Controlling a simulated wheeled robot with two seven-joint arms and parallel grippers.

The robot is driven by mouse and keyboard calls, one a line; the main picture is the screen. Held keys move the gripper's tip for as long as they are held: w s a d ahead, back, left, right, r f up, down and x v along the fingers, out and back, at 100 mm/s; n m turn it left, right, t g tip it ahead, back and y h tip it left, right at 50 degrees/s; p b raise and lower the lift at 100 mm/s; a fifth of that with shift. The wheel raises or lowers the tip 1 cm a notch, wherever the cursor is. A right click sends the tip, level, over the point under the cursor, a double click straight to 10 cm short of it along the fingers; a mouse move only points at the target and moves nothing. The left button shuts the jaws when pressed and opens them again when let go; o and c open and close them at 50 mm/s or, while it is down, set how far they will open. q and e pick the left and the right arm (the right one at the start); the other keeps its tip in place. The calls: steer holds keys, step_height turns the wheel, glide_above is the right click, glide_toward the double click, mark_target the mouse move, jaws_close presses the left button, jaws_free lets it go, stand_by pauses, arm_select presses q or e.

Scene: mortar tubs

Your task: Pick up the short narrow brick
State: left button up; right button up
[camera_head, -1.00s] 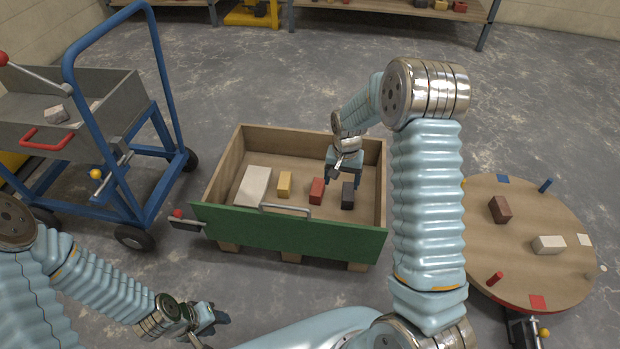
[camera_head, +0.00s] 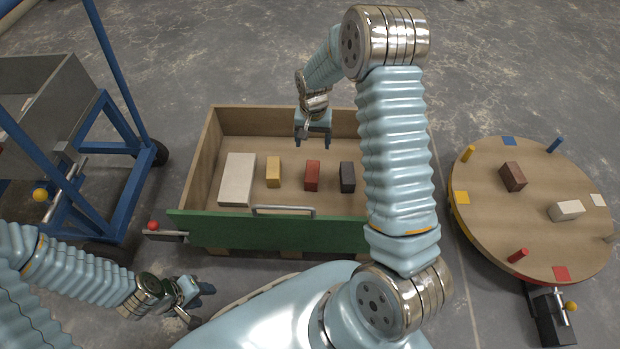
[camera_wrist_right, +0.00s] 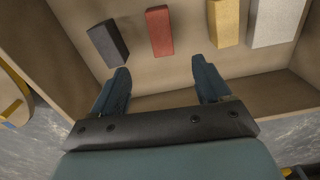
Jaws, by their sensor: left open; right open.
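Several bricks lie apart in a row on the floor of a wooden crate (camera_head: 200,155): a large pale slab (camera_head: 237,180), a yellow brick (camera_head: 273,172), a red brick (camera_head: 312,175) and a dark grey brick (camera_head: 347,177). The yellow, red and dark ones are all narrow and similar in length; I cannot tell which is shortest. My right gripper (camera_head: 312,143) is open and empty, over the crate's back part, behind the red brick in the picture. In the right wrist view the red brick (camera_wrist_right: 159,31) shows beyond its open fingers. My left gripper (camera_head: 200,298) is open and empty, low at front left.
The crate has a green front board (camera_head: 300,235) with a handle (camera_head: 284,210). A round wooden turntable (camera_head: 530,220) with a brown brick (camera_head: 513,176), a white brick (camera_head: 566,210) and coloured pegs stands right. A blue-framed cart (camera_head: 120,190) stands left. Floor behind the crate is clear.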

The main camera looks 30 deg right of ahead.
mark_target(312, 171)
step_height(312, 171, down, 11)
steer(key=b, duration=0.3)
steer(key=shift+f, duration=0.1)
step_height(312, 171, down, 5)
steer(key=shift+w+f+b, duration=0.1)
steer(key=shift+f+b, duration=0.05)
steer(key=shift+b, duration=0.6)
arm_select(q)
step_height(312, 171, down, 5)
steer(key=shift+w+f, duration=0.1)
steer(key=shift+f, duration=0.1)
arm_select(e)
steer(key=shift+c, duration=0.2)
steer(key=c, duration=1.2)
steer(key=shift+c, duration=0.6)
steer(key=shift+r, duration=0.2)
